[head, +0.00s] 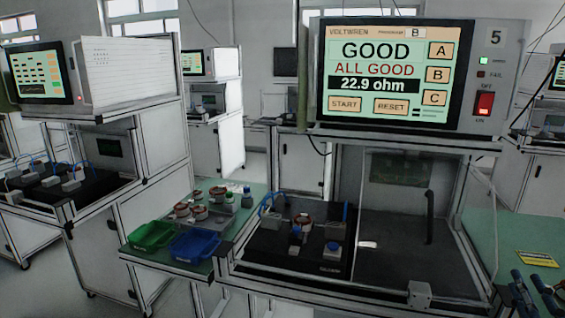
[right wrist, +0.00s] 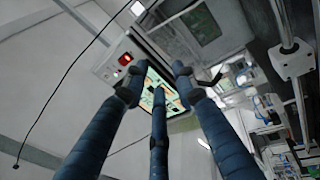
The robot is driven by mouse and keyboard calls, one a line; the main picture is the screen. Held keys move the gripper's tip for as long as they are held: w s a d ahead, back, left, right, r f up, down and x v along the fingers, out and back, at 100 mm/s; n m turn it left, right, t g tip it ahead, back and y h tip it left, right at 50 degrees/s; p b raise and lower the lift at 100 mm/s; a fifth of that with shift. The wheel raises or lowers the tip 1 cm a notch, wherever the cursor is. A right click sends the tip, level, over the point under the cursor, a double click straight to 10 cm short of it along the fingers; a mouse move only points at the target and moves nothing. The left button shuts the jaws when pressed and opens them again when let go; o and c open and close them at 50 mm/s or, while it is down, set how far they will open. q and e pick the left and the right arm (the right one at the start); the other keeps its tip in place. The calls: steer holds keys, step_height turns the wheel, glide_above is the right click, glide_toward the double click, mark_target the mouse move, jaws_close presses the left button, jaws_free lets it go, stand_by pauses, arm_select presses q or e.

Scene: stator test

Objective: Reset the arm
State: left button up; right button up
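My right gripper (head: 540,290) shows at the bottom right corner of the head view, with its blue fingers pointing up, low beside the test bench. In the right wrist view, the three blue fingers of this gripper (right wrist: 158,82) are spread apart with nothing between them. My left gripper is not in either view. The tester (head: 430,75) stands on top of the bench, and its screen reads GOOD, ALL GOOD, 22.9 ohm. The tester's screen also shows beyond the fingertips in the right wrist view (right wrist: 172,100).
Below the tester, the dark test fixture (head: 285,262) holds a copper-coloured stator (head: 303,221). A green bin (head: 152,236) and a blue bin (head: 195,244) stand left of it. Several stators sit on the green side table. A green surface with a yellow label (head: 537,259) lies near my right gripper.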

steer(key=s+a+f+m+g, duration=0.2)
steer(key=a+f+m+g, duration=0.1)
steer(key=f, duration=0.5)
steer(key=s+a+f+m+g, duration=0.2)
steer(key=a+f+m+g, duration=0.15)
steer(key=f, duration=0.35)
steer(key=s+a+f+m+g, duration=0.3)
steer(key=f+m+g, duration=0.1)
steer(key=f, duration=0.4)
steer(key=s+a+f+g+y, duration=0.2)
steer(key=s+a+f+g, duration=0.15)
steer(key=s+a, duration=0.4)
steer(key=s+a+f+g+y, duration=0.3)
steer(key=s+a+f, duration=0.2)
steer(key=s+a, duration=0.3)
step_height(320, 180, down, 26)
steer(key=s+a+f+g, duration=0.1)
steer(key=s+d+f+g, duration=0.1)
steer(key=s+d+f, duration=0.2)
steer(key=s+f, duration=1.3)
steer(key=shift+s+h, duration=0.3)
steer(key=shift+s, duration=0.3)
